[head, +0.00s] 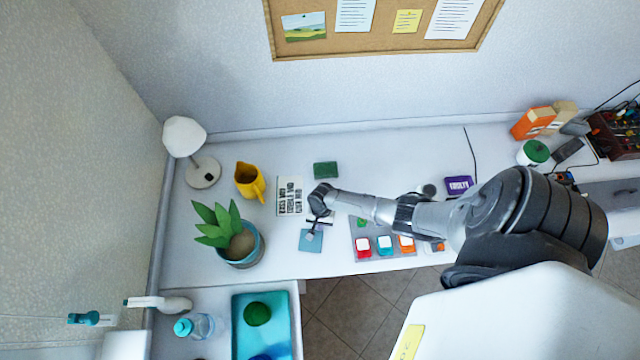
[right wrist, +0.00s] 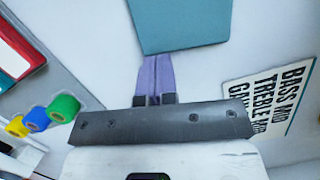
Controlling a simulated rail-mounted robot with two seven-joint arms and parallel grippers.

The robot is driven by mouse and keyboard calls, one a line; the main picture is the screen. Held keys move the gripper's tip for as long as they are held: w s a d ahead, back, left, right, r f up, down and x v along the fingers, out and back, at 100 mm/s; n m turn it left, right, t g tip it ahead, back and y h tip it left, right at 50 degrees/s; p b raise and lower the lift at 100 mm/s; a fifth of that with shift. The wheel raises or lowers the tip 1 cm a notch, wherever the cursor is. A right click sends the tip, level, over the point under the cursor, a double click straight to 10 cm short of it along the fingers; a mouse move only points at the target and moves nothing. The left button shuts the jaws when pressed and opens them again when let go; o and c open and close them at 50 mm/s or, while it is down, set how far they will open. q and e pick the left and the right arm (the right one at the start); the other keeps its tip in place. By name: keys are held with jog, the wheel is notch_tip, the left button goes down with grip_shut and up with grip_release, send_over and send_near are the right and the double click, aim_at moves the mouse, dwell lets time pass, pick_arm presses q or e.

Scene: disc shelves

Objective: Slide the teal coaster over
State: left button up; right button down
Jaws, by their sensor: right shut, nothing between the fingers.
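The teal coaster (head: 311,242) is a flat square on the white desk, near its front edge. It also shows at the top of the right wrist view (right wrist: 180,22). My right gripper (head: 316,228) reaches in from the right and is just at the coaster. In the right wrist view its purple fingers (right wrist: 157,62) are together and empty, with their tips at the coaster's near edge. I cannot tell whether they touch it. My left gripper is not in view.
A printed card (head: 290,196) and a green block (head: 325,170) lie behind the coaster. A potted plant (head: 240,246) and a yellow jug (head: 250,181) stand to the left. A grey board with colored pieces (head: 362,228) lies right. A blue tray (head: 240,335) sits on the lower surface.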

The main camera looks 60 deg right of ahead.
jog(key=p+v, duration=0.8)
jog(key=v, duration=0.1)
jog(key=shift+r+p, duration=0.3)
jog(key=shift+p, duration=0.05)
jog(key=shift+d, duration=0.1)
